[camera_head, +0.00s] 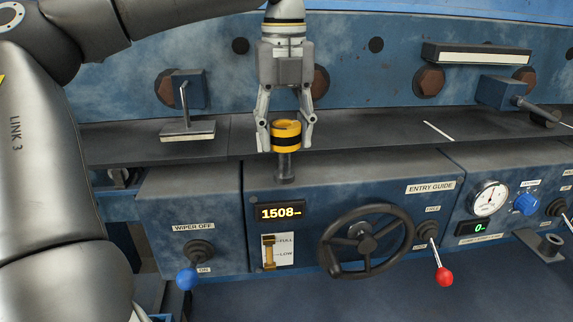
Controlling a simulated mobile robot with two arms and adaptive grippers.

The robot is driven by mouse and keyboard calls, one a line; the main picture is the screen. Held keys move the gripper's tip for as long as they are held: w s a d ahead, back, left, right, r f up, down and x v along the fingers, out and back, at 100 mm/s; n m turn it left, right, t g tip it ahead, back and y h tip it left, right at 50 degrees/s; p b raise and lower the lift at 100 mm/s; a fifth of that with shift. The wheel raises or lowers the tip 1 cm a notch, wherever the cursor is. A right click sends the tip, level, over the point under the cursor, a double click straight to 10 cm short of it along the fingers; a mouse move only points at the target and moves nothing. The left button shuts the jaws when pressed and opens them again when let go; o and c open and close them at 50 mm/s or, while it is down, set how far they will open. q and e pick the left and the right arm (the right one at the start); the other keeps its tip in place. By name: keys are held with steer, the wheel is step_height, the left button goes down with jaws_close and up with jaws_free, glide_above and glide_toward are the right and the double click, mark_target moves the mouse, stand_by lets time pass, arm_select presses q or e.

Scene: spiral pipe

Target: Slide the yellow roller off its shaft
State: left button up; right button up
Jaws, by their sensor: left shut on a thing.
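The yellow roller (286,128) with a black band is upright between the fingers of my left gripper (286,145). The gripper points down and is shut on the roller from both sides. The dark shaft (285,167) stands upright directly below the roller, on the blue housing, with its lower part and round foot bare. The roller covers the shaft's upper end, so I cannot tell whether the shaft still reaches into it. My right gripper is not in view.
A black handwheel (366,241), a red-knobbed lever (444,276) and a blue-knobbed lever (187,278) stick out of the blue panel. A dark ledge (370,135) runs behind the roller. A bracket with a flat pad (188,131) stands to the left.

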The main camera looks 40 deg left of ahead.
arm_select(q)
steer(key=shift+r, duration=1.25)
